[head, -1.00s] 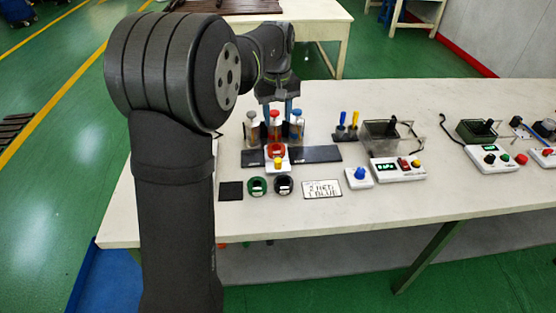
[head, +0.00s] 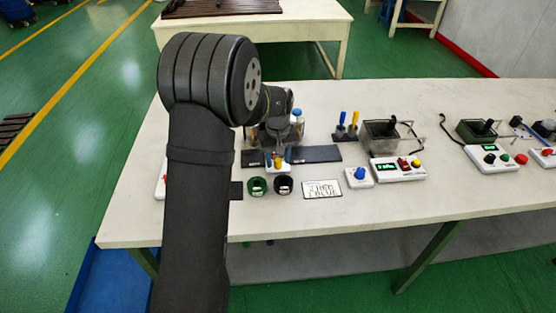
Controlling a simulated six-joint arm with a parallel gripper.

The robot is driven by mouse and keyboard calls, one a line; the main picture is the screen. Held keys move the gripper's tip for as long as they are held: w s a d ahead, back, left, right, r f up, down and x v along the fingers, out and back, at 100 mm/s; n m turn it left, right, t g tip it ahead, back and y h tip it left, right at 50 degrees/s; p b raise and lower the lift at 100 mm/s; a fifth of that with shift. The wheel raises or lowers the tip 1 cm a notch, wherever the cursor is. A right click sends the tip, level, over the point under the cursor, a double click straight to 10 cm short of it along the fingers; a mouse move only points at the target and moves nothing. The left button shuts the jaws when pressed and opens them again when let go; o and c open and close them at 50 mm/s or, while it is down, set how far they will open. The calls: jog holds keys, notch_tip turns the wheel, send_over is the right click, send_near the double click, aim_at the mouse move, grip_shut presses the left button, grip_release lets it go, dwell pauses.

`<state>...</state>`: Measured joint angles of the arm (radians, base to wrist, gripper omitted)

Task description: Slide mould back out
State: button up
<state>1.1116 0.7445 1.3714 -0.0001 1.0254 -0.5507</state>
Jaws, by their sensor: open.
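My gripper (head: 278,157) is low over the front of the dispensing station, with its two blue fingertips apart and open. The fingertips are just behind the small white box with a yellow button (head: 278,167). The red mould that showed under the middle dispenser is now hidden behind my gripper and wrist. I cannot tell whether the fingers touch it. The black strip (head: 318,154) runs to the right of the station. The blue-topped dispenser (head: 297,118) shows in part behind my wrist; the other dispensers are hidden.
A green cup (head: 257,187) and a black cup (head: 283,186) stand in front of the station. A written card (head: 322,189) lies to their right, then a blue-knob box (head: 358,178). A stand with blue and yellow tools (head: 347,130) and a clear vat (head: 383,133) stand farther right.

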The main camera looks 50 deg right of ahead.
jog(key=shift+f, duration=0.5)
grip_shut()
jog(key=s+d, duration=1.2)
jog(key=shift+s+d, duration=0.15)
jog(key=shift+s+d+r, duration=0.1)
jog(key=shift+s+d, duration=0.1)
jog(key=shift+d, duration=0.05)
jog(key=shift+s, duration=0.1)
jog(key=shift+c, duration=0.4)
grip_release()
jog(key=shift+d, duration=0.1)
jog(key=shift+o, duration=0.4)
